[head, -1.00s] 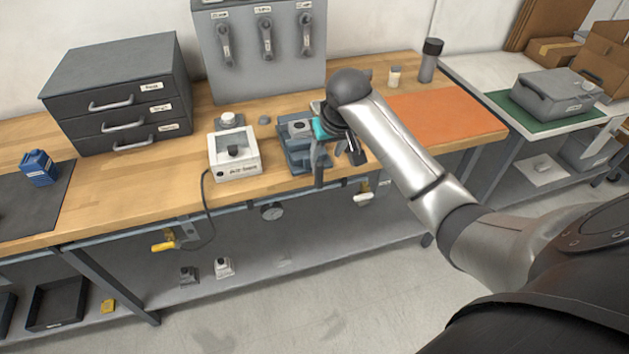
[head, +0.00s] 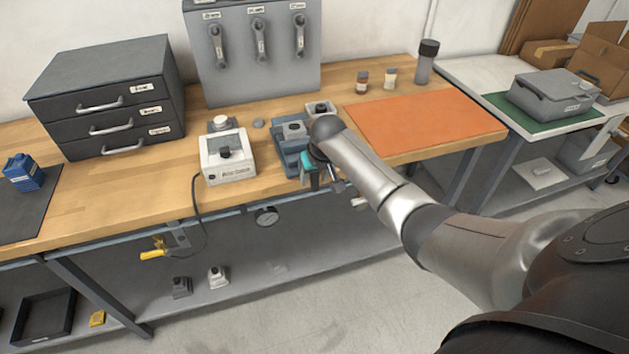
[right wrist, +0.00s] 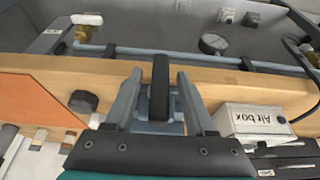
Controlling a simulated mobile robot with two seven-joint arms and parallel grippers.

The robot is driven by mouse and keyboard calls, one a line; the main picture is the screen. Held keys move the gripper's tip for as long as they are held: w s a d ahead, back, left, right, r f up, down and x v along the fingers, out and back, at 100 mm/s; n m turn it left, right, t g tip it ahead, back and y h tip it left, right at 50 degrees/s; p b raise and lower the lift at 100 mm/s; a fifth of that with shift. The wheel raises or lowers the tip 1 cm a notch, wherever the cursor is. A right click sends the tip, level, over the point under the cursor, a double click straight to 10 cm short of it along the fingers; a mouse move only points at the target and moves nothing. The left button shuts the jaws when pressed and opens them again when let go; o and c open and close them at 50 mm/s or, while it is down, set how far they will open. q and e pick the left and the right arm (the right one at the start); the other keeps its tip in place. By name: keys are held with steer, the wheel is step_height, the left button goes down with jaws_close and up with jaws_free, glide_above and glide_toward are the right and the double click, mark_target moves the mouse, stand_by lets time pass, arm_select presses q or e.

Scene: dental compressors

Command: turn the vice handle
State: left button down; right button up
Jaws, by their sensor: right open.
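The blue-grey vice (head: 290,141) sits at the front edge of the wooden bench, partly hidden by my right arm. My right gripper (head: 324,180) is at the vice's front right, open and pointing down past the bench edge. In the right wrist view, the two fingers of the right gripper (right wrist: 158,78) stand apart. A dark upright bar, which looks like the vice handle (right wrist: 160,85), shows between them. I cannot tell whether the fingers touch it. In the head view the handle is hidden or too small to tell. My left gripper is not in view.
The white air box (head: 228,158) stands just left of the vice. A small box with a dark knob (head: 321,108) is behind my wrist. An orange mat (head: 425,122) lies clear to the right. A gauge (head: 266,216) and yellow-handled valve (head: 153,254) hang under the bench edge.

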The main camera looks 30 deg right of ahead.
steer(key=shift+w+f, duration=0.1)
steer(key=shift+f, duration=0.2)
jaws_close()
stand_by(0.4)
